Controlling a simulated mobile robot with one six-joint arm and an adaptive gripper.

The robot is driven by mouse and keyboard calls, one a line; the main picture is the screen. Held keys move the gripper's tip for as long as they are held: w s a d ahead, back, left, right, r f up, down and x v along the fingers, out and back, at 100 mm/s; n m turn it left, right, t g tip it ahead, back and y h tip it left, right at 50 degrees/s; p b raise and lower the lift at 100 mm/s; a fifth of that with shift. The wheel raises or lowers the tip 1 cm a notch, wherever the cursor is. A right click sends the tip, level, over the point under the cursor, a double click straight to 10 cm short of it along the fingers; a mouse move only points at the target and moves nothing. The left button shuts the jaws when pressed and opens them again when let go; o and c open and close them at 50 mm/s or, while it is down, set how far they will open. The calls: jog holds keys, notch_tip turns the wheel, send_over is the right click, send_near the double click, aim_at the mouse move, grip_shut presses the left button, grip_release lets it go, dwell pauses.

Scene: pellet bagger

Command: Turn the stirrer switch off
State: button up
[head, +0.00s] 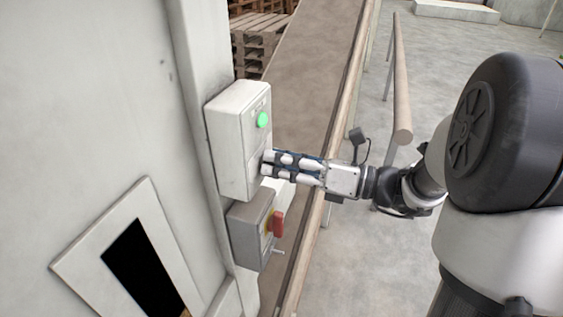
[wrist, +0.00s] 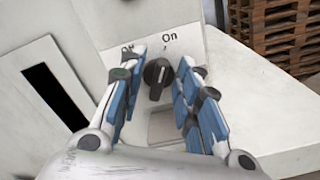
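The stirrer switch is a dark rotary knob (wrist: 156,76) on a white control box (head: 231,135), with "Off" at its upper left and "On" at its upper right. Its pointer seems to lean towards "On", but the mark is small. My gripper (wrist: 160,64) is open, with one blue-padded finger on each side of the knob and gaps visible between. In the head view my gripper (head: 267,162) reaches the box's front from the right, and its fingers hide the knob. A green lamp (head: 262,120) glows above them.
A slotted white panel (head: 130,250) is at the lower left. A rail (head: 335,150) runs below my arm. Stacked pallets (head: 259,35) stand behind.

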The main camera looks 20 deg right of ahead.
grip_shut()
dwell(0.3)
jog(key=shift+n, duration=0.3)
jog(key=n+b, duration=0.1)
jog(key=n, duration=0.2)
jog(key=n+b, duration=0.2)
jog(key=shift+s+a+f+n+b, duration=0.1)
jog(key=shift+s+n+b, duration=0.1)
jog(key=shift+n+b, duration=0.15)
jog(key=n+b, duration=0.2)
jog(key=n, duration=0.1)
jog(key=shift+s, duration=0.1)
jog(key=shift+a+n+b, duration=0.1)
jog(key=shift+n+b, duration=1.1)
jog(key=shift+n, duration=0.05)
